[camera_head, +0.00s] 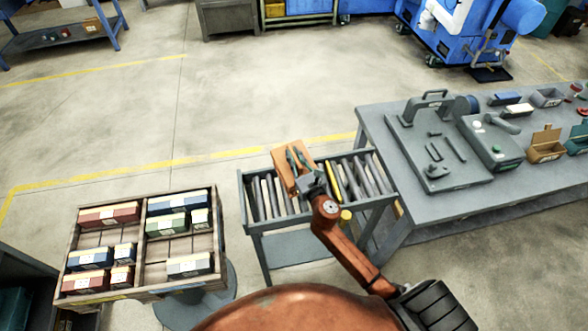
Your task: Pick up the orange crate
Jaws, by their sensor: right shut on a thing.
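The orange crate (287,160) is a small open box at the back edge of a grey cart (264,228), tilted in the picture over the cart's slotted top. Dark greenish items show inside it. My right gripper (306,178) is at the crate's near right side, at the end of my orange arm, and is shut on the crate. The gripper hides part of the crate's near wall. Whether the crate touches the cart cannot be told. My left gripper is not in view.
Several grey bars (368,175) stand in the cart's slots. A wooden tray (137,255) with small red, blue and green boxes stands at left. A grey workbench (385,135) with tools and bins is at right. Open floor (110,110) lies behind.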

